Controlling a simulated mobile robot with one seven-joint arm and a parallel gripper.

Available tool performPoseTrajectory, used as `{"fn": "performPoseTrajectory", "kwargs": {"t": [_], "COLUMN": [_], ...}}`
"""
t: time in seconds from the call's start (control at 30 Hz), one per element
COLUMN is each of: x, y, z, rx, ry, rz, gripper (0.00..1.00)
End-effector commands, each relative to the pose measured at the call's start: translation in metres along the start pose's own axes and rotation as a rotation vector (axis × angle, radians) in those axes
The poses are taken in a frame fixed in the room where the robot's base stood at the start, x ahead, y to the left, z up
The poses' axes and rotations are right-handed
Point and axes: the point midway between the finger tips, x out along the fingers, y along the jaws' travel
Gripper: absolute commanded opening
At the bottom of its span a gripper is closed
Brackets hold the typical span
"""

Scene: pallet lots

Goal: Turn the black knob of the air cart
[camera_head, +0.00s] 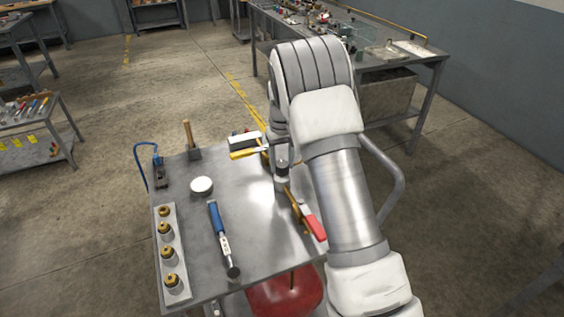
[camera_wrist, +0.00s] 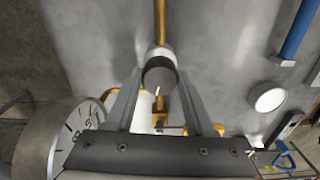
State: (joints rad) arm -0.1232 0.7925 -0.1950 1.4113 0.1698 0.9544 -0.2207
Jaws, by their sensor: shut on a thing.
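In the wrist view the black knob (camera_wrist: 160,77), a round dark cap with a short white mark, sits on a metal body on the brass pipe (camera_wrist: 160,22). My gripper (camera_wrist: 160,88) is shut on the knob, one finger on each side. A large round gauge (camera_wrist: 78,138) with a white face and black marks stands close beside the left finger. In the head view the cart's grey metal top (camera_head: 245,262) shows, but my arm covers the gauge, and I cannot make out the knob clearly.
On the cart top lie a blue-handled tool (camera_head: 217,220), a white disc (camera_head: 202,185), a rail with brass-topped fittings (camera_head: 170,255) and a red handle (camera_head: 313,225). A wooden-handled tool (camera_head: 189,135) stands at the back. A workbench (camera_head: 370,55) stands behind; open floor lies left.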

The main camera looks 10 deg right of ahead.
Motion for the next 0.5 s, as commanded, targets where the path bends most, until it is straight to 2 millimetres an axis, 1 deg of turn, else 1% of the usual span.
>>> {"fn": "performPoseTrajectory", "kwargs": {"t": [0.1, 0.3, 0.5], "x": [-0.0009, -0.0013, -0.0008], "y": [0.0000, 0.0000, 0.0001], "z": [-0.0001, -0.0003, -0.0005], "rx": [0.017, 0.115, 0.131], "ry": [0.000, 0.001, 0.001], "rz": [0.000, 0.000, 0.000], "gripper": [0.00, 0.00, 0.00]}}
